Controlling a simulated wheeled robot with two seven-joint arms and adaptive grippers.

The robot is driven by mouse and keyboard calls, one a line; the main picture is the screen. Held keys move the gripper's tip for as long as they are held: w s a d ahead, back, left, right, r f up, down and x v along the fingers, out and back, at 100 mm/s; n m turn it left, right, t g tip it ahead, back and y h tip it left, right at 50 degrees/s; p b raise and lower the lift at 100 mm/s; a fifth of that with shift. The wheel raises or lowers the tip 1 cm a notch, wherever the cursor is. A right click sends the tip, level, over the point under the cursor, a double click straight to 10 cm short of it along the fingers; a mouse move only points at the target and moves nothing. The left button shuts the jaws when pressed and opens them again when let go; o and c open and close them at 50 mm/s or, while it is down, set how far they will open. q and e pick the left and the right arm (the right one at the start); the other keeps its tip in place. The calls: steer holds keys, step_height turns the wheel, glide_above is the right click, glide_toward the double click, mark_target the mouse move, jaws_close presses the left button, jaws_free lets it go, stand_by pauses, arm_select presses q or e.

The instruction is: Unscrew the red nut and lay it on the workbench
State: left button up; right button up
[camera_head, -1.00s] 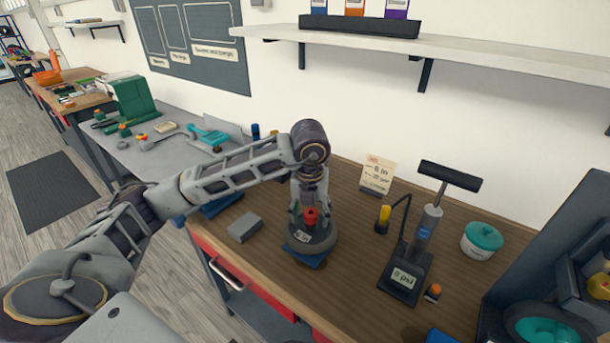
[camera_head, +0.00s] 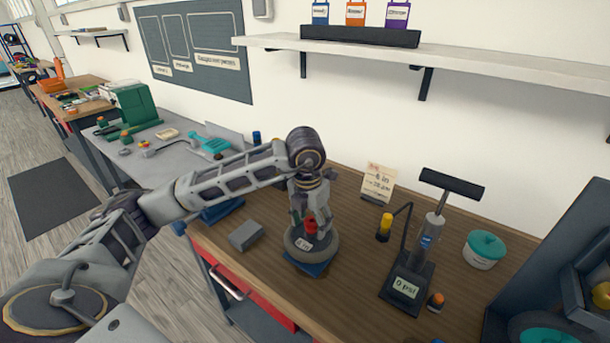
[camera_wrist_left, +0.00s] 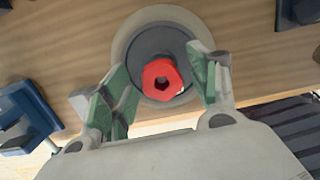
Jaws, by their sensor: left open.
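The red nut (camera_head: 310,224) sits on top of a round grey wheel-like part (camera_head: 325,250), which stands on a blue base (camera_head: 306,266) on the wooden workbench (camera_head: 345,285). In the left wrist view the red nut (camera_wrist_left: 162,80) shows its hexagonal shape and a dark centre hole. My left gripper (camera_wrist_left: 160,88) is open, with its green-padded fingers on either side of the nut. A gap shows on both sides. In the head view this gripper (camera_head: 312,215) points down over the nut. My right gripper is not in view.
A grey block (camera_head: 246,235) lies left of the wheel. A pump with a gauge (camera_head: 405,285), a yellow-topped piece (camera_head: 384,226), a card (camera_head: 378,183) and a teal-lidded tub (camera_head: 484,250) stand to the right. Bare bench lies between wheel and pump.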

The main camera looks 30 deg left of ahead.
mark_target(306, 218)
arm_select(q)
steer(key=shift+m, duration=2)
steer(key=shift+m+h+p, duration=0.3)
steer(key=shift+m+h, duration=0.1)
steer(key=shift+m, duration=1.6)
steer(key=shift+m+g+p, duration=0.3)
steer(key=shift+m+g, duration=0.1)
steer(key=shift+m, duration=1.5)
steer(key=shift+m+g+p, duration=0.3)
steer(key=shift+m+p, duration=0.05)
steer(key=shift+m, duration=1.65)
step_height(306, 218, up, 14)
steer(key=a+m, duration=0.1)
steer(key=shift+a+b, duration=0.3)
steer(key=shift+b, duration=0.05)
steer(key=shift+f+m, duration=0.1)
steer(key=shift+m, duration=0.2)
steer(key=shift+a, duration=0.15)
steer(key=shift+m, duration=0.3)
